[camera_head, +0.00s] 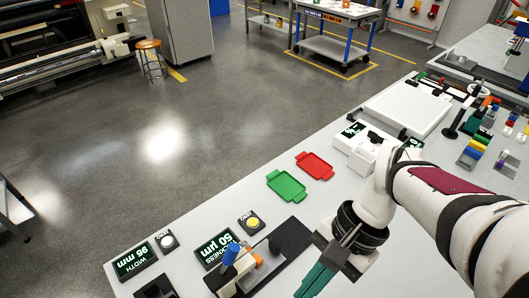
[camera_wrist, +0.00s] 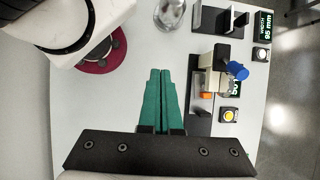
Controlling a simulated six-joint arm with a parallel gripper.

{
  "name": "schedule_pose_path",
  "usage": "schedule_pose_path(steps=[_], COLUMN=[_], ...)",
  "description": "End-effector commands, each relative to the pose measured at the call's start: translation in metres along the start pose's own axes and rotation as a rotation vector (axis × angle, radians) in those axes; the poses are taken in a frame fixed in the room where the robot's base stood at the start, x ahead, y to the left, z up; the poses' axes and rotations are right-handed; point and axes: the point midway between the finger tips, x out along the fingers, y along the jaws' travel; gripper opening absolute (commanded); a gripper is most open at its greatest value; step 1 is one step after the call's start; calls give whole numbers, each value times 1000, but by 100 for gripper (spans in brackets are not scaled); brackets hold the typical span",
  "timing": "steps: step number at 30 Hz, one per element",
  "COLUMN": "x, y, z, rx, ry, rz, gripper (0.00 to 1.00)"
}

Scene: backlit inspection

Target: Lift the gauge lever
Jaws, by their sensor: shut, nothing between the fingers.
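The thickness gauge (camera_head: 262,268) is a pale block with orange parts on a dark base at the front of the table. Its lever has a blue knob (camera_head: 231,253) on the left side. In the wrist view the gauge (camera_wrist: 207,78) is right of my fingers, and the blue knob (camera_wrist: 237,70) points to the right. My gripper (camera_head: 312,285) has long green fingers lying together, shut with nothing between them. It is right of the gauge and apart from it; its fingers (camera_wrist: 166,72) also show in the wrist view.
A thickness display (camera_head: 216,248) reading 50 µm and a yellow button (camera_head: 252,222) are beside the gauge. A width display (camera_head: 134,261) reads 95 mm. A green tray (camera_head: 287,186) and a red tray (camera_head: 314,166) lie farther back. A clear glass object (camera_wrist: 170,15) stands beyond my fingertips.

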Motion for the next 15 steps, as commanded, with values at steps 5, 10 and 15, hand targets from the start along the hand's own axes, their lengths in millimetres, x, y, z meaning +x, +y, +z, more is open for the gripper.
schedule_pose_path(steps=[5,10,15], x=[-3,7,16], y=[-45,-69,-76], z=[-57,-113,-141], rx=[297,501,593], ry=[-360,-627,-756], rz=[-59,-129,-169], gripper=[0,0,0])
